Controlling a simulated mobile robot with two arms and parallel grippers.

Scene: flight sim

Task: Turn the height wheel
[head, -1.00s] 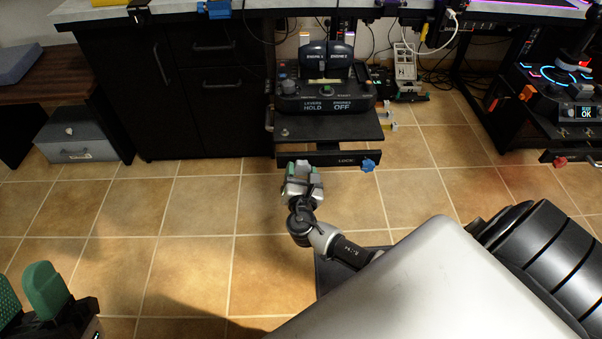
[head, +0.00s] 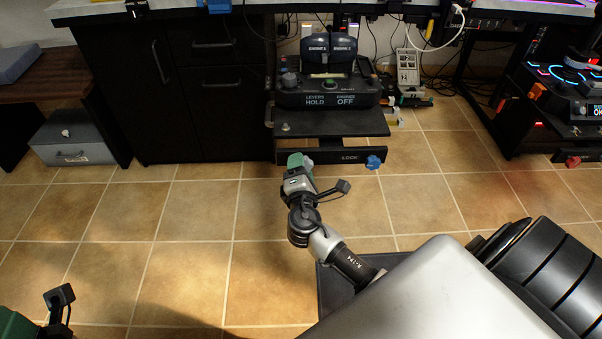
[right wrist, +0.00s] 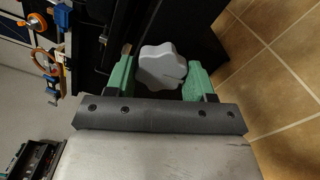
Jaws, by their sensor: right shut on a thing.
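A grey star-shaped knob (right wrist: 162,67) sits between the two green fingers of my right gripper (right wrist: 162,78) in the right wrist view. The fingers are closed on its sides. In the head view my right gripper (head: 300,161) is at the left part of the front panel marked LOCK (head: 335,157), below the engine lever unit, and the knob is mostly hidden there. No label for the knob is readable. My left gripper (head: 16,326) shows only in part at the bottom left corner; its fingertips are cut off.
A blue star-shaped knob (head: 374,163) is on the same panel, right of my right gripper. The throttle unit (head: 328,92) stands above on a black shelf (head: 340,122). A grey box (head: 72,140) is at far left. The tiled floor is open.

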